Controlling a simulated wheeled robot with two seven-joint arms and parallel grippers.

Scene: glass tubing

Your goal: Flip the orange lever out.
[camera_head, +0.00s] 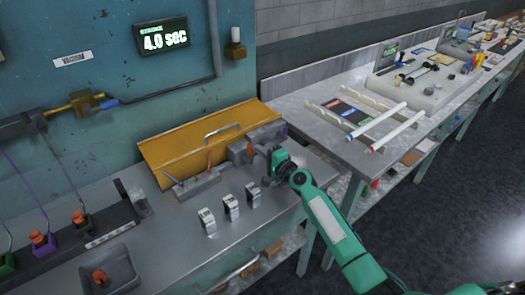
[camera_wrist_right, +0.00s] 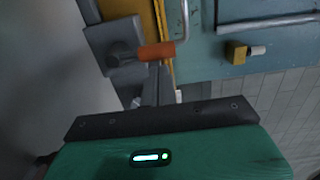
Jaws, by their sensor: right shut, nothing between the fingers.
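The orange lever (camera_wrist_right: 156,52) shows in the right wrist view as a short rounded orange bar on a grey block (camera_wrist_right: 104,42). It points to the right of the block. My left gripper is in neither view.
A yellow panel (camera_head: 165,155) with a metal handle stands behind the lever. A second table (camera_head: 350,150) with tubes is on the right.

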